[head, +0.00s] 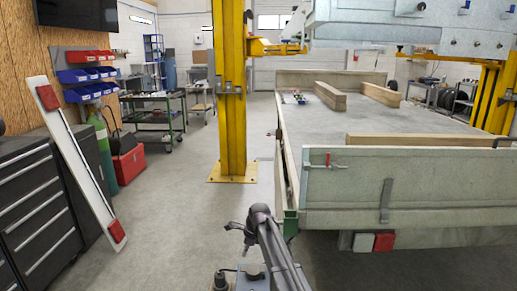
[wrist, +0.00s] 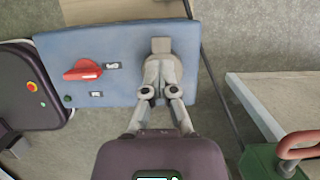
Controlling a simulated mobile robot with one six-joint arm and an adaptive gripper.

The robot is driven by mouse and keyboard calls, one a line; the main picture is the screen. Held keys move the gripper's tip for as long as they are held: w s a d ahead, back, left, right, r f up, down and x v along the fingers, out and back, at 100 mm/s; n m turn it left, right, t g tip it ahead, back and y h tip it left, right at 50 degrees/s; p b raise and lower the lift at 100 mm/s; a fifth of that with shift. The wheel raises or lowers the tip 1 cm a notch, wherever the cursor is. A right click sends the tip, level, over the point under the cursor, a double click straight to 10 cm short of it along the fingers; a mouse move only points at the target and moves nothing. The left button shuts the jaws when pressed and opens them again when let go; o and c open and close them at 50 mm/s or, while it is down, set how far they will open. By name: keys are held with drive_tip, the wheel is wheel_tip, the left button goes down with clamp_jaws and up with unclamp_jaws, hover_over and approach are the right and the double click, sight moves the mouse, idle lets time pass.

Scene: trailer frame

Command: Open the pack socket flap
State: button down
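In the wrist view a blue panel (wrist: 115,42) lies under my gripper. It carries a red rotary switch (wrist: 83,70) with a dark label at its right, and a small green button (wrist: 68,99). My gripper (wrist: 161,62) is over the right part of the panel, its fingers close around or just over a light grey piece (wrist: 161,45) whose square end shows past the fingertips. This may be the socket flap; my fingers hide most of it. I cannot tell whether they touch it or how far apart the tips are.
In the wrist view a dark rounded box (wrist: 28,85) with a red button stands left, and a pale board edge (wrist: 275,95) and green bracket (wrist: 268,163) are at the right.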

drive_tip(key=shift+r+p, duration=0.5)
drive_tip(key=shift+r, duration=0.2)
drive_tip(key=c, duration=0.9)
unclamp_jaws()
drive_tip(key=shift+o, duration=0.2)
drive_tip(key=shift+r+p, duration=2.5)
drive_tip(key=shift+d, duration=0.1)
